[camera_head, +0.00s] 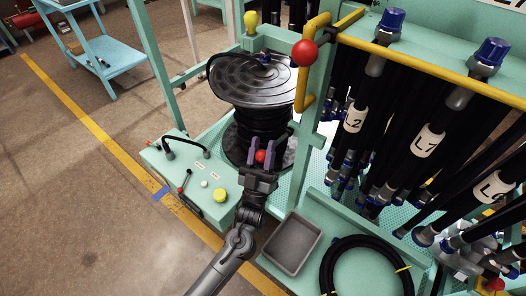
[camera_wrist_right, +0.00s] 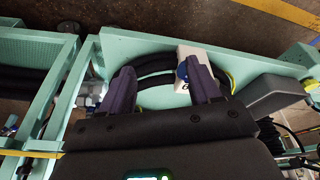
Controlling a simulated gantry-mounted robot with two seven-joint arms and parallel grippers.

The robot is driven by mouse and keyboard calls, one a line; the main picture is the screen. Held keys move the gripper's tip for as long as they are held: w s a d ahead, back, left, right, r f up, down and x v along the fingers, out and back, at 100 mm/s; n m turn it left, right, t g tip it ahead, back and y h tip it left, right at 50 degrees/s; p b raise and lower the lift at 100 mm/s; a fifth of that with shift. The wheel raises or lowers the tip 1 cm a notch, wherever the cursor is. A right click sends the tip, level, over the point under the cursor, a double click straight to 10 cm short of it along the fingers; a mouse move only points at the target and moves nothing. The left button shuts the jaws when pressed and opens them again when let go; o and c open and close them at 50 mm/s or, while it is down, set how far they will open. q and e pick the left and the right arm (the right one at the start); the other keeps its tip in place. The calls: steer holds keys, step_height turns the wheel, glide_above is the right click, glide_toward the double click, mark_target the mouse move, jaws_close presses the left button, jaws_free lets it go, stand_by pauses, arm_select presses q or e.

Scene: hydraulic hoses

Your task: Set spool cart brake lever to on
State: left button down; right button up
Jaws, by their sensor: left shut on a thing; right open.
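A red ball knob (camera_head: 261,156) sits at the front of the spool cart, low on the black hose spool (camera_head: 240,84). My left gripper (camera_head: 263,148) reaches up from below with its two purple fingers on either side of this knob, shut on it. The rest of the lever under the knob is hidden by the gripper. My right gripper (camera_wrist_right: 161,78) shows in the right wrist view, open and empty, above a coiled black hose (camera_wrist_right: 155,66) with a white label (camera_wrist_right: 195,68). I cannot read an on or off mark.
A green panel (camera_head: 160,160) with a small red-tipped lever and yellow button lies left. A grey tray (camera_head: 291,243) stands right of my left arm. Labelled hoses (camera_head: 428,141) hang at the right.

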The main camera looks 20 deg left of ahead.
arm_select(q)
steer(key=shift+f+b, duration=0.3)
steer(key=shift+f, duration=0.5)
steer(key=c, duration=1.1)
jaws_free()
steer(key=shift+f, duration=0.1)
steer(key=o, duration=0.4)
steer(key=shift+s, duration=0.25)
steer(key=shift+w, duration=0.1)
steer(key=p+v, duration=0.1)
steer(key=v, duration=0.9)
steer(key=shift+s+f, duration=0.25)
steer(key=shift+s, duration=0.05)
